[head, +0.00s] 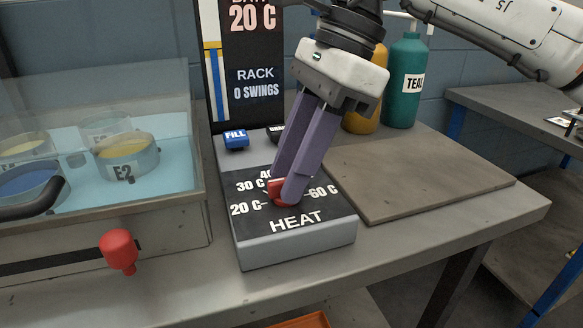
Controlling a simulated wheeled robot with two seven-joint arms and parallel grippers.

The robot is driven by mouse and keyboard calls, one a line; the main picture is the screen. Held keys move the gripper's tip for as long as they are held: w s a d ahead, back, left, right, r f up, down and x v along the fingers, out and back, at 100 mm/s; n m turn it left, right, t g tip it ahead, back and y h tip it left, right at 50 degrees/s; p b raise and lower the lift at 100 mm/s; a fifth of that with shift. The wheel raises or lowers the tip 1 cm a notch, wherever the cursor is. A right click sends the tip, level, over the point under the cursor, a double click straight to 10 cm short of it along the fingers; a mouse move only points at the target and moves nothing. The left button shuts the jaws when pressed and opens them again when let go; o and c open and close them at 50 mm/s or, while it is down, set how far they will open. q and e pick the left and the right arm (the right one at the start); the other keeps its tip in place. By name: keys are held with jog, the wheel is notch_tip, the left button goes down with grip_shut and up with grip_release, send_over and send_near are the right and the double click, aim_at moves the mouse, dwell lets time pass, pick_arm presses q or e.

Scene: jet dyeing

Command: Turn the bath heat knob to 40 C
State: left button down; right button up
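The red heat knob (274,188) sits on the control box (296,249), inside a ring of marks reading 20 C, 30 C, a partly covered 40 and 60 C, with HEAT below. My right gripper (281,193) reaches down from the upper right, its two purple fingers on either side of the knob and seemingly closed on it. The fingers hide much of the knob, so its exact pointing is hard to tell. The display panel (255,60) behind reads 20 C and RACK 0 SWINGS. My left gripper is not in view.
A glass-walled bath (180,176) with several cups stands at left, with a red handle knob (119,251) in front. A blue FILL button (236,139) is behind the dial. Teal (405,80) and yellow (366,113) bottles stand behind a bare brown board (420,178) at right.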

grip_shut()
